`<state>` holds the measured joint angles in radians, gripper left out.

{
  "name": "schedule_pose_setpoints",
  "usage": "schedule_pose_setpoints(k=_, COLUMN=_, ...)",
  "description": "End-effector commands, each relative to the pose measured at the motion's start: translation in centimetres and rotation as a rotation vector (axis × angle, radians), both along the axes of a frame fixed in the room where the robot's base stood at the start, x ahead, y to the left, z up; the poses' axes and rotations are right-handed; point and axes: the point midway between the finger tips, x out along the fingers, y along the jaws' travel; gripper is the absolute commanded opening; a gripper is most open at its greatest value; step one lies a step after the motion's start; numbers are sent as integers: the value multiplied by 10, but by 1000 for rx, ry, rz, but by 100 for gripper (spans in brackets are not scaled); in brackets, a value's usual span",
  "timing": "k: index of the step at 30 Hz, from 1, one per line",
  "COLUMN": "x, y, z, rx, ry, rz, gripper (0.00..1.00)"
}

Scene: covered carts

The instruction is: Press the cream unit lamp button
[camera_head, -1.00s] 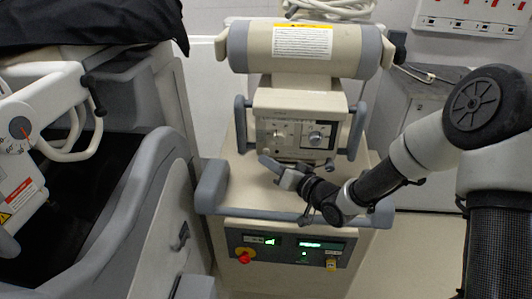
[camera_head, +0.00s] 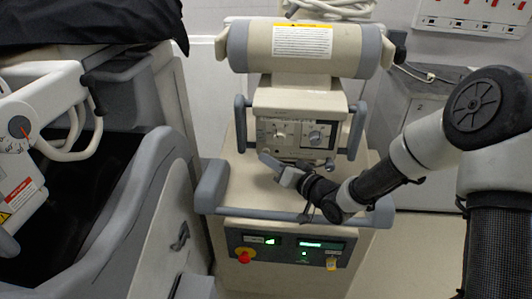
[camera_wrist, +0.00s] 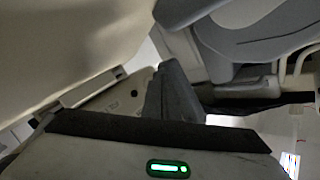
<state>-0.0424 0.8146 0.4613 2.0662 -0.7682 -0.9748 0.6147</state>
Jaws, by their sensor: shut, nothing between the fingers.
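The cream unit (camera_head: 293,100) stands in the middle of the head view, with a grey-ended cylinder on top. Its upper control panel (camera_head: 295,134) carries several knobs and small controls; I cannot tell which is the lamp button. A lower dark panel (camera_head: 285,249) has green displays, a red knob (camera_head: 244,257) and a yellow piece (camera_head: 331,264). My gripper (camera_head: 268,162) is shut and empty, just in front of and below the left part of the upper panel. I cannot tell whether it touches the unit. The shut fingers show dark grey in the wrist view (camera_wrist: 173,90).
A grey handle rail (camera_head: 260,213) runs across the unit's front below my gripper. A white and grey machine (camera_head: 150,200) under a black cover (camera_head: 80,22) stands close on the left. A grey cabinet (camera_head: 405,110) is behind on the right.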

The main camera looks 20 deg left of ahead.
Motion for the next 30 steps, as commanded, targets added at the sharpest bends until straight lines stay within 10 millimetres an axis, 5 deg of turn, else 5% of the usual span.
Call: schedule_pose_setpoints(k=30, x=8, y=3, z=0, rx=0, ry=0, rz=0, gripper=0)
